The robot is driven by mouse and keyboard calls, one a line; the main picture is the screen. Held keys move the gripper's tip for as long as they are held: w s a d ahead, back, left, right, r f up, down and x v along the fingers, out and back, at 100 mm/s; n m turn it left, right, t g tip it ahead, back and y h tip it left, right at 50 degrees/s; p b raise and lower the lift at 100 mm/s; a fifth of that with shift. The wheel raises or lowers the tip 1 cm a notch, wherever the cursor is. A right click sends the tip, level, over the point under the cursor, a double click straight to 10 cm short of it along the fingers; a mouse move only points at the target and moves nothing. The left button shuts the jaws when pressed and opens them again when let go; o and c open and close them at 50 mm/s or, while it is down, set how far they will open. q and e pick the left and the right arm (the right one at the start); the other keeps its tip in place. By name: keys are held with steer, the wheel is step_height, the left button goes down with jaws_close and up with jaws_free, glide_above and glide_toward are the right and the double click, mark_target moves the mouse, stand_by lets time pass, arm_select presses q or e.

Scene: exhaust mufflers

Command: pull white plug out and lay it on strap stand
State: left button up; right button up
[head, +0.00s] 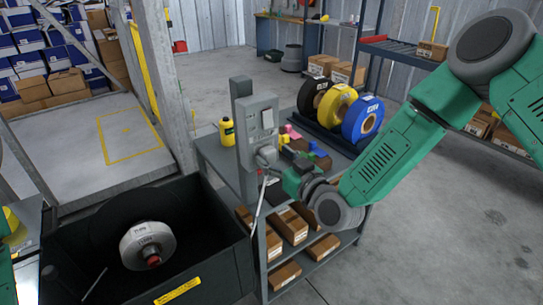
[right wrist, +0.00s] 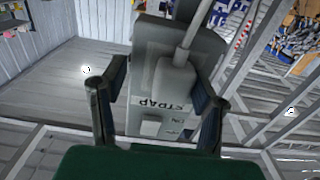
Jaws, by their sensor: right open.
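A pale grey-white plug (head: 266,157) sits at the lower front of a grey socket box (head: 257,120) on a post, with a pale cable hanging below it. In the right wrist view the plug (right wrist: 174,82) lies between my right gripper's (right wrist: 160,92) two spread fingers, its cable running upward. The box behind bears upside-down lettering that reads STRAP. In the head view my right gripper (head: 278,172) is close in front of the plug. It is open; finger contact cannot be told. A grey shelved stand (head: 212,150) stands behind and below the box. My left gripper is out of view.
Black, yellow and blue rolls (head: 362,118) stand in a rack on the stand. A yellow bottle (head: 227,131) and small coloured blocks (head: 308,147) are near the box. Cartons (head: 290,225) fill lower shelves. A black bin (head: 215,255) with a white reel (head: 147,245) stands left.

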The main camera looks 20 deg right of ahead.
mark_target(273, 159)
steer(key=shift+s+a+r, duration=0.1)
steer(key=shift+a, duration=0.65)
steer(key=shift+s+a+r, duration=0.1)
steer(key=shift+a, duration=0.65)
steer(key=shift+d+f, duration=0.15)
steer(key=shift+d, duration=0.55)
steer(key=shift+a, duration=0.65)
steer(key=shift+w+d, duration=0.2)
steer(key=shift+d, duration=0.85)
steer(key=shift+a, duration=0.1)
steer(key=shift+a, duration=0.1)
jaws_close()
steer(key=shift+p+v, duration=0.65)
steer(key=shift+v, duration=2.35)
